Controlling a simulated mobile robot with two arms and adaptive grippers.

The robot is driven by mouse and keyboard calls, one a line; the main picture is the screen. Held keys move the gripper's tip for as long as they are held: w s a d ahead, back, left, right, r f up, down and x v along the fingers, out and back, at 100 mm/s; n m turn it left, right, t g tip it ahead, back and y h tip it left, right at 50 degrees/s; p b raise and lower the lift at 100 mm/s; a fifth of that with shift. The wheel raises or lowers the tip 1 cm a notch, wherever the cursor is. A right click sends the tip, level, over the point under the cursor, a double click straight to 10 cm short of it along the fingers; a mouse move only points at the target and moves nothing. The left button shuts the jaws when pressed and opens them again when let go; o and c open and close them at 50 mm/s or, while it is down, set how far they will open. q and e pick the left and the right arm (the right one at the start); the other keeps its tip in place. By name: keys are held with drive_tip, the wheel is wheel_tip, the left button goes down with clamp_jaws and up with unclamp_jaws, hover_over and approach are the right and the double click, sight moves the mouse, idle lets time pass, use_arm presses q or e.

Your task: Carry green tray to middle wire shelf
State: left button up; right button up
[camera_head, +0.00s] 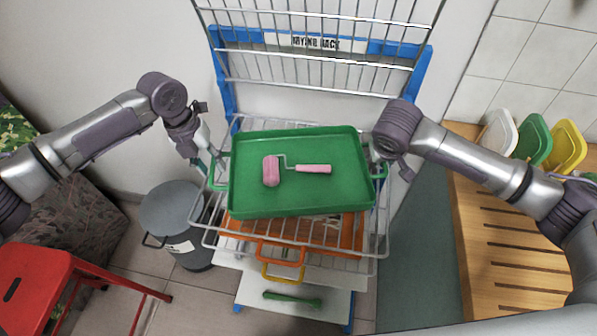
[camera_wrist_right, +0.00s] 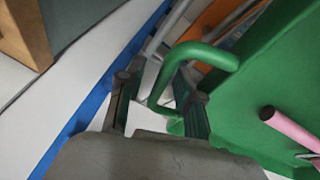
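The green tray (camera_head: 245,200) is level over a wire shelf (camera_head: 375,248) of the blue-framed drying rack; I cannot tell whether it touches the wires. A pink paint roller (camera_head: 300,168) lies on it. My left gripper (camera_head: 213,165) is at the tray's left handle, its fingers too small to tell open from shut. My right gripper (camera_head: 378,165) is at the right handle. In the right wrist view, the fingers of this gripper (camera_wrist_right: 158,105) stand apart on either side of the green handle (camera_wrist_right: 205,54), with a gap beside it.
Below the tray are an orange tray (camera_head: 283,250) and a yellow handle (camera_head: 283,276). A grey bin (camera_head: 172,212) and a red stool (camera_head: 35,285) stand left. A wooden slatted bench (camera_head: 500,250) with white, green and yellow items is right. Upper wire shelf (camera_head: 320,50) is empty.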

drive_tip(key=shift+s+r, duration=0.1)
drive_tip(key=shift+r, duration=0.1)
use_arm(q)
wheel_tip(320, 180, up, 10)
drive_tip(key=a, duration=0.2)
drive_tip(key=shift+r, duration=0.15)
use_arm(e)
drive_tip(key=v, duration=1.1)
drive_tip(key=shift+r, duration=0.25)
drive_tip(key=shift+s+a, duration=0.1)
